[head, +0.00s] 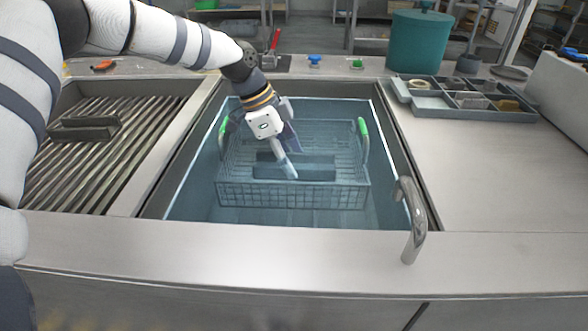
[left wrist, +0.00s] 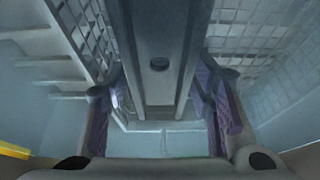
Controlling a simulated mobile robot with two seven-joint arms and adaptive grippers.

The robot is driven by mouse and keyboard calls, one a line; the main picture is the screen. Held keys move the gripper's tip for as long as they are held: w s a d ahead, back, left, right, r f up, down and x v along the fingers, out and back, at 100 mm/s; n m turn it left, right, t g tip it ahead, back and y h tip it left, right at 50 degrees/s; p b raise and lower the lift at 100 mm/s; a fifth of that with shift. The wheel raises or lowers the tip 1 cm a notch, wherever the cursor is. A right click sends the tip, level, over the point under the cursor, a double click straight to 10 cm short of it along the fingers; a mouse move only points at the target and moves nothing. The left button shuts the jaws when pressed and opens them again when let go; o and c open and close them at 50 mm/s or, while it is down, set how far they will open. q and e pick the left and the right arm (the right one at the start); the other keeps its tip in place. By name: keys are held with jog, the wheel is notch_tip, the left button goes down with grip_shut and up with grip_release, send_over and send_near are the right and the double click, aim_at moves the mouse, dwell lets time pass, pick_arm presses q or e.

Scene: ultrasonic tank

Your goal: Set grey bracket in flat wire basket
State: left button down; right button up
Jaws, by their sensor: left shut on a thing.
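The wire basket (head: 290,195) is a shallow mesh basket with green-gripped handles, standing in the water of the tank. My left gripper (head: 288,170) reaches down inside the basket. In the left wrist view its purple-padded fingers (left wrist: 162,100) are shut on the grey bracket (left wrist: 160,35), a long channel-shaped piece with a round hole. In the head view the bracket (head: 315,170) is a dark long shape lying level and crosswise within the basket, partly behind the fingers. I cannot tell whether it touches the basket floor. My right gripper is not in view.
A slatted drain rack (head: 130,140) at left carries another dark grey long part (head: 85,128). A curved metal handle (head: 411,215) stands at the tank's front right corner. A compartment tray (head: 465,112) and teal pot (head: 418,40) stand at the back right. The right counter is clear.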

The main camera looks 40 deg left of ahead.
pick_arm(q)
notch_tip(320, 180, down, 4)
jog(key=shift+r, duration=0.1)
jog(key=shift+w+r, duration=0.1)
jog(key=shift+r, duration=0.05)
jog(key=c, duration=0.7)
grip_release()
jog(key=shift+f, duration=0.2)
jog(key=shift+c, duration=0.2)
